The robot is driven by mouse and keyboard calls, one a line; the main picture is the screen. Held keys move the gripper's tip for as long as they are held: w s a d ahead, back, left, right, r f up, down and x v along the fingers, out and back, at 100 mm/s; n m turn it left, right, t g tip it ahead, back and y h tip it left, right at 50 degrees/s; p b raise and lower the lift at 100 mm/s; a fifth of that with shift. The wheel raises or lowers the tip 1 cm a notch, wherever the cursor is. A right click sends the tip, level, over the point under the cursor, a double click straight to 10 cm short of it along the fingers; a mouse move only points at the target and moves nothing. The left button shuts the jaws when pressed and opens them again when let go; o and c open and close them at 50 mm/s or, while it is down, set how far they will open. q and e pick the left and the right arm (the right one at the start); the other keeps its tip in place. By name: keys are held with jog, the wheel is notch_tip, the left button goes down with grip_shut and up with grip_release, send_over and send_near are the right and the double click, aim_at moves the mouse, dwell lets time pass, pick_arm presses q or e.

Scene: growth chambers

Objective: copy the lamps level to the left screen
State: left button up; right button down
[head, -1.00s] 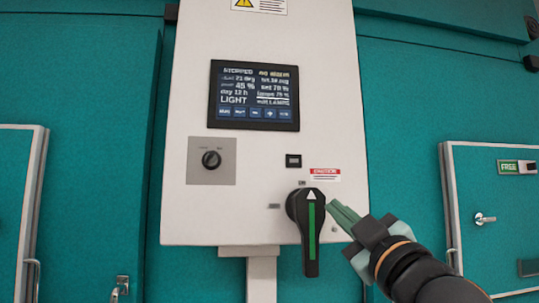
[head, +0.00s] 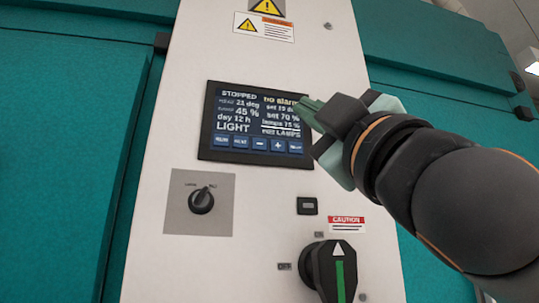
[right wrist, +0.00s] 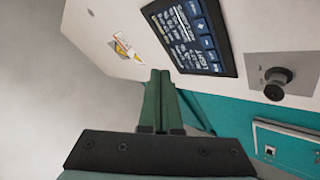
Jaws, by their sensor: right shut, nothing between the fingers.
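A dark touch screen (head: 256,124) sits on a white control cabinet (head: 160,130). It shows STOPPED, NO ALARM, 45 %, day 12 h and LIGHT; the lamps line appears to read 75 %, with EDIT LAMPS below. A row of blue buttons (head: 259,145) at its bottom includes minus and plus. It also shows, turned, in the right wrist view (right wrist: 190,30). No second large screen is in view. My right gripper (head: 306,107) is shut and empty, its tips in front of the screen's right edge and hiding part of it. I cannot tell whether they touch. My left gripper is out of view.
Below the screen are a black selector knob (head: 201,201), a small black module (head: 307,206) and a large black rotary handle with a green stripe (head: 335,275). Warning labels (head: 264,27) are above. Teal chamber walls (head: 60,150) flank the cabinet.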

aim_at(278, 146)
jog(key=shift+s+d, duration=0.1)
jog(key=shift+s, duration=0.05)
pick_arm(q)
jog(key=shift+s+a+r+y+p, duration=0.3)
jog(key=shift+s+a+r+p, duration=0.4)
jog(key=shift+p, duration=0.85)
pick_arm(e)
jog(key=shift+w+a, duration=0.45)
jog(key=shift+w, duration=0.95)
jog(key=shift+w+a, duration=0.5)
jog(key=shift+w, duration=0.95)
jog(key=shift+w+a, duration=0.45)
jog(key=shift+w, duration=0.95)
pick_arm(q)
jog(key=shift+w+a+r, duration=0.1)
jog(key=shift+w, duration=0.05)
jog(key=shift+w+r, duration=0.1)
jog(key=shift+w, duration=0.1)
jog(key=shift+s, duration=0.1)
pick_arm(e)
jog(key=shift+w, duration=0.15)
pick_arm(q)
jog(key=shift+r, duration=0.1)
pick_arm(e)
jog(key=shift+w+a, duration=0.15)
jog(key=shift+w, duration=0.1)
